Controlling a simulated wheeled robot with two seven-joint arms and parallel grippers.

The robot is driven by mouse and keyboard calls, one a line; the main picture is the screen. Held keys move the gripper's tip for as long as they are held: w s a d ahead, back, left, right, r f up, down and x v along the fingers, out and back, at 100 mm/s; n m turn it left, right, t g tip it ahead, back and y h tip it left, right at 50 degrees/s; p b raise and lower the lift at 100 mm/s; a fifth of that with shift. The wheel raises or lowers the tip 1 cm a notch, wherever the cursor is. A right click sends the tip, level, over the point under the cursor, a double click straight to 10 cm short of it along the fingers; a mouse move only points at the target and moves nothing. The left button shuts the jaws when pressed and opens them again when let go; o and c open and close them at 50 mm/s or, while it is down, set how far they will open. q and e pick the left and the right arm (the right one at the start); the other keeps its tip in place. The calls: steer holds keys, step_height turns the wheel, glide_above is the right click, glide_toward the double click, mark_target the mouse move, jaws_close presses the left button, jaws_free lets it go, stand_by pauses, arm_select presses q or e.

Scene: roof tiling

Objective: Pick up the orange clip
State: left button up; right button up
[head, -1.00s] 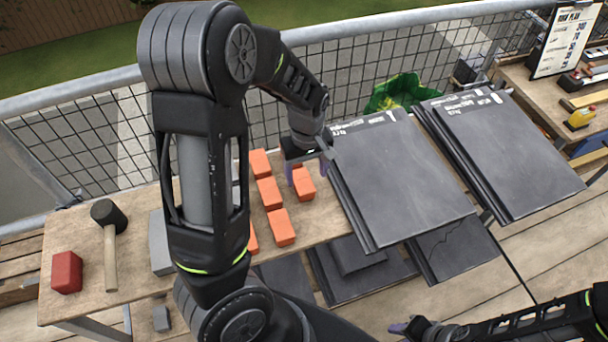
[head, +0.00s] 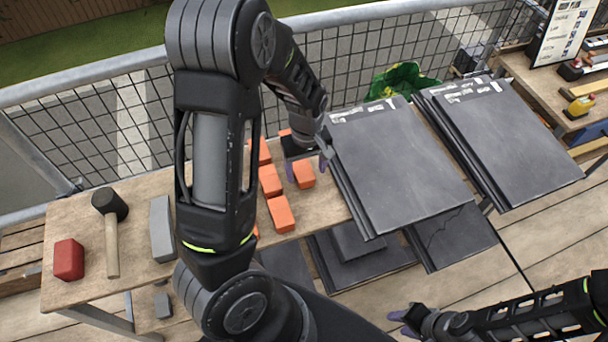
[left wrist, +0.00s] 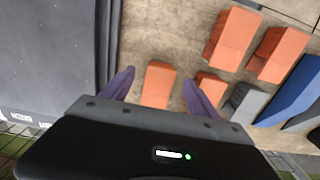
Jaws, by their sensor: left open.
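Several orange clips lie on the wooden bench. The nearest one to my left gripper (head: 306,168) is an orange block-shaped clip (head: 303,175), close to the slate stack. My left gripper is open, its purple fingers above and around that clip. In the left wrist view the same orange clip (left wrist: 158,84) shows between the two fingers (left wrist: 158,94), and another orange clip (left wrist: 211,84) sits by the right-hand finger. I cannot tell whether the fingers touch the clip. My right gripper (head: 401,322) is at the lower right, away from the bench; its jaw opening is unclear.
Dark slate stacks (head: 395,165) stand right of the clips. A grey block (head: 161,229), a mallet (head: 112,235) and a red block (head: 68,259) lie at the left of the bench. A blue bar (left wrist: 290,92) shows in the left wrist view. A mesh railing runs behind.

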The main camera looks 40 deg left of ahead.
mark_target(306, 176)
arm_select(q)
step_height(306, 176, down, 4)
steer(key=shift+f, duration=0.15)
stand_by(0.6)
jaws_close()
stand_by(0.6)
